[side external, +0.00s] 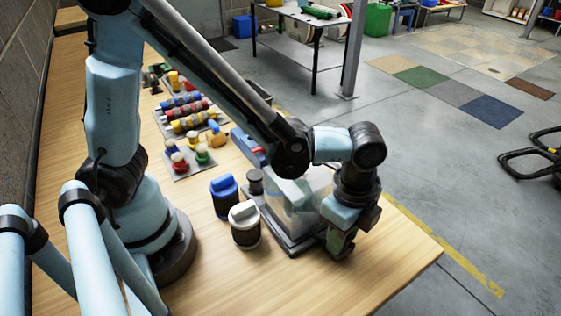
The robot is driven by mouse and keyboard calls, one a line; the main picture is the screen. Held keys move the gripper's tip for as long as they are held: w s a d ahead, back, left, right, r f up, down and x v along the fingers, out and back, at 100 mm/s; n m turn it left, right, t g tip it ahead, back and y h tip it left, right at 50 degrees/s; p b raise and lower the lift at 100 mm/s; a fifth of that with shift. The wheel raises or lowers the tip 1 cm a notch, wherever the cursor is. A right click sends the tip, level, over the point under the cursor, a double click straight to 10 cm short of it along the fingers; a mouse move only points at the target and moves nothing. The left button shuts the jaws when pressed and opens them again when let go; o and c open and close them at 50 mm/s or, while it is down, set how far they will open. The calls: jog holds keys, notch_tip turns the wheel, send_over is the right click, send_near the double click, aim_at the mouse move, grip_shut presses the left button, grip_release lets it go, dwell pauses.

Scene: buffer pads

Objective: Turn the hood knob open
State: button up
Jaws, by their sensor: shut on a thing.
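The clear hood (300,195) stands on a dark grey base (272,228) near the front right of the wooden table. My gripper (341,246) points down at the hood's right front side, low and close to the base. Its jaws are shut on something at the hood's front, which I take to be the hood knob. The knob itself is hidden behind the fingers and wrist, so its turn angle cannot be seen. The hood looks upright on its base.
A dark round post (255,182) stands at the base's left back corner. A blue-lidded jar (224,196) and a white-lidded jar (244,226) stand left of the hood. Farther back are a rack of coloured rollers (186,113) and coloured pegs (188,158). The table's front right corner is clear.

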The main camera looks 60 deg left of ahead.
jog(key=o, duration=1)
jog(key=shift+o, duration=0.2)
jog(key=shift+r, duration=0.1)
notch_tip(320, 180, up, 12)
